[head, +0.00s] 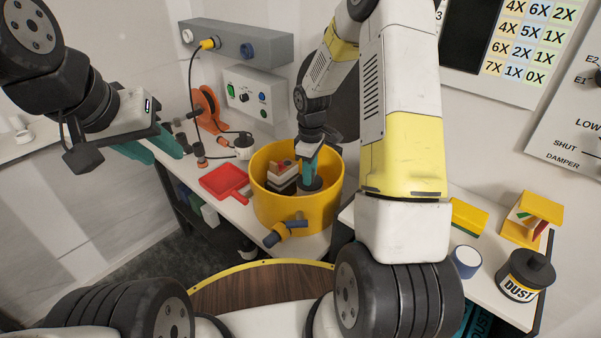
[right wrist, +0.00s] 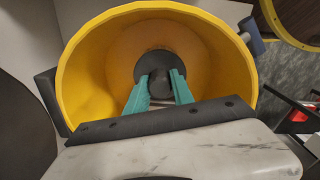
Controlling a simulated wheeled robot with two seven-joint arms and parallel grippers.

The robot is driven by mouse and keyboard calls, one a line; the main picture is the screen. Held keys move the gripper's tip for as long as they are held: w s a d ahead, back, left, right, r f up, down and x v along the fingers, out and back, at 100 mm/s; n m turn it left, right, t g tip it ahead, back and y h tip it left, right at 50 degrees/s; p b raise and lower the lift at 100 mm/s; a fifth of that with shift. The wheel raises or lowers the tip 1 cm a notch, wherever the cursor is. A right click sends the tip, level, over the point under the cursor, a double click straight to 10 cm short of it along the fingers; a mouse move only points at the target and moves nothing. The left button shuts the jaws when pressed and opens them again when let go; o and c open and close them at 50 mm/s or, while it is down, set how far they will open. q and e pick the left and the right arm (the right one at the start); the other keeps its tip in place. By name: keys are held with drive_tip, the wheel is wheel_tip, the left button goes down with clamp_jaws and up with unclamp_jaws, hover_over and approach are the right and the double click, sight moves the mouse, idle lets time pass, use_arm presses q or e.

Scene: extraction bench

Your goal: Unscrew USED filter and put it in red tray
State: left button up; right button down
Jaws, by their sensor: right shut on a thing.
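The yellow round tub (head: 264,208) stands on the bench in the middle of the head view, its open top facing up. My right gripper (head: 308,178) reaches down inside it. In the right wrist view its teal fingers (right wrist: 160,86) are shut on the knob of a dark round filter (right wrist: 158,62) at the tub's bottom. No USED label is readable. The red tray (head: 223,181) lies on the bench left of the tub and looks empty. My left gripper (head: 160,150) is open and empty, up and left of the tray.
A blue-capped fitting (head: 284,233) juts from the tub's front. An orange reel (head: 208,110), a cable and small parts lie behind the tray.

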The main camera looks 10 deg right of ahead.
drive_tip(key=n, duration=0.3)
drive_tip(key=shift+n, duration=0.4)
drive_tip(key=n, duration=0.5)
drive_tip(key=c, duration=1.1)
unclamp_jaws()
